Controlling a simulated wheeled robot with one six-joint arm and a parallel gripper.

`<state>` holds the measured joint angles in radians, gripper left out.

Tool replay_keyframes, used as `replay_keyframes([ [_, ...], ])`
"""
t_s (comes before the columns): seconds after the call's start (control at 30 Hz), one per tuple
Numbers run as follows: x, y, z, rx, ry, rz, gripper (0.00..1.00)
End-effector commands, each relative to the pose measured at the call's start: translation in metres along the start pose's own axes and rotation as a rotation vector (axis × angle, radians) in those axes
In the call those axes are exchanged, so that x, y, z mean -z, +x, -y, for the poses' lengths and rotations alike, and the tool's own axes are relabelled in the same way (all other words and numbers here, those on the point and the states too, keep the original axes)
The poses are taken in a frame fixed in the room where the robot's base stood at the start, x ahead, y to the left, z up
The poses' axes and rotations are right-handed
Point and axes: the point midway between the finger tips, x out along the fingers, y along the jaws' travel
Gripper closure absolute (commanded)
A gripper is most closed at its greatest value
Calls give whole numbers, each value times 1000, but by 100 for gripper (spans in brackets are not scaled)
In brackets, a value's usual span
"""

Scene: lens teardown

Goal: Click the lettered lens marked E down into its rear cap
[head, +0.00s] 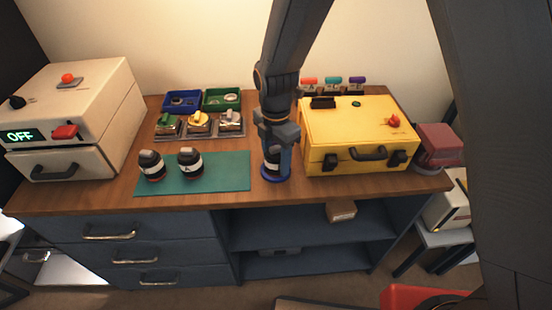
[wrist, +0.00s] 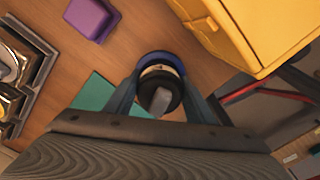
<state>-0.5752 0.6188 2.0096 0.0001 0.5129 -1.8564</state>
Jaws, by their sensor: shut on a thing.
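My gripper (head: 277,150) is lowered over the bench between the green mat and the yellow case, its fingers shut on a dark lens (head: 270,160) with a pale band. The lens stands upright at a blue ring-like cap (head: 276,178) on the wood. In the wrist view the lens (wrist: 159,92) sits between both fingers, with the blue cap (wrist: 165,57) around its far side. Its letter cannot be read, and whether it is fully seated is hidden. Two other dark lenses with pale bands, one on the left (head: 151,166) and one marked A (head: 190,163), stand on the mat.
The green mat (head: 225,172) is left of my gripper. The yellow case (head: 340,140) stands close on the right. Behind are a blue tray (head: 182,102), a green tray (head: 221,100) and several small fixtures. A white OFF-display machine (head: 90,100) stands at the left.

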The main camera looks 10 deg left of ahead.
Motion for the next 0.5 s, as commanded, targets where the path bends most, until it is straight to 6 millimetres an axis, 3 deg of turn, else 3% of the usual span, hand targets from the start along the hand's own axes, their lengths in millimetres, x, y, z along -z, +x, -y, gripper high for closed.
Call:
replay_keyframes([
  [0.5, 0, -2, 0, 0, 0, 0, 73],
])
